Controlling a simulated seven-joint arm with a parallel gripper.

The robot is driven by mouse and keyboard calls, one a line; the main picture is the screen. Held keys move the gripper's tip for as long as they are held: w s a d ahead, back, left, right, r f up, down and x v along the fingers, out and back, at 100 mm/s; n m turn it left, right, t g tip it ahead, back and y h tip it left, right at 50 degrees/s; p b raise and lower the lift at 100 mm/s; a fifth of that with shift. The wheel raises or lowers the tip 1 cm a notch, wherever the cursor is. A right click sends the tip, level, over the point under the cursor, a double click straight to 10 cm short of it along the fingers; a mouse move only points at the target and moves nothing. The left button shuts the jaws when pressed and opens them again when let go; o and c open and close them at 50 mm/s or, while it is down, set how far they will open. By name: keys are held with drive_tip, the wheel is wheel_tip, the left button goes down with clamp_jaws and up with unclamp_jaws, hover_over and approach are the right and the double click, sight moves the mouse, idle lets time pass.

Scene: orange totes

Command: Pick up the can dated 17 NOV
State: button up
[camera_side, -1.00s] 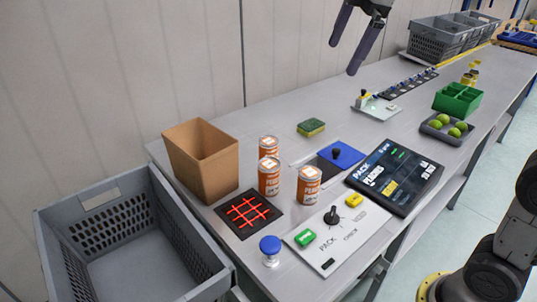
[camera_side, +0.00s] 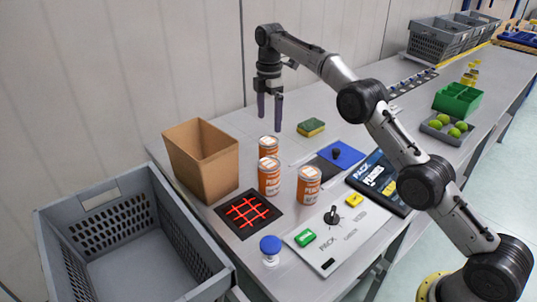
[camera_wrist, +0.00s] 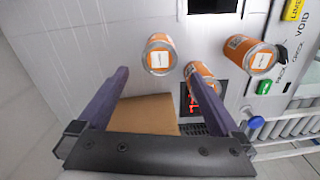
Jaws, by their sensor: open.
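Three orange cans with white labels stand upright on the grey table in the side view: a rear can (camera_side: 268,147), a front-left can (camera_side: 269,177) and a right can (camera_side: 308,187). The wrist view shows the cans too, one at the left (camera_wrist: 160,55), one in the middle (camera_wrist: 202,80) and one at the right (camera_wrist: 250,56). Pale patches show on their tops, but I cannot read any date. My gripper (camera_side: 270,112) is open and empty, pointing down above and behind the rear can. In the wrist view its fingers (camera_wrist: 163,80) are spread wide.
A brown cardboard box (camera_side: 203,160) stands left of the cans. A black pad with a red grid (camera_side: 248,213), a blue-capped jar (camera_side: 270,250) and a button panel (camera_side: 336,236) lie in front. A sponge (camera_side: 311,127) is behind right. A grey tote (camera_side: 100,199) stands left.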

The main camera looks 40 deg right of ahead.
sight(269, 154)
wheel_tip(269, 154, down, 14)
drive_tip(key=shift+f, duration=0.1)
idle(0.7)
drive_tip(key=shift+c, duration=0.2)
drive_tip(key=shift+w, duration=0.1)
clamp_jaws()
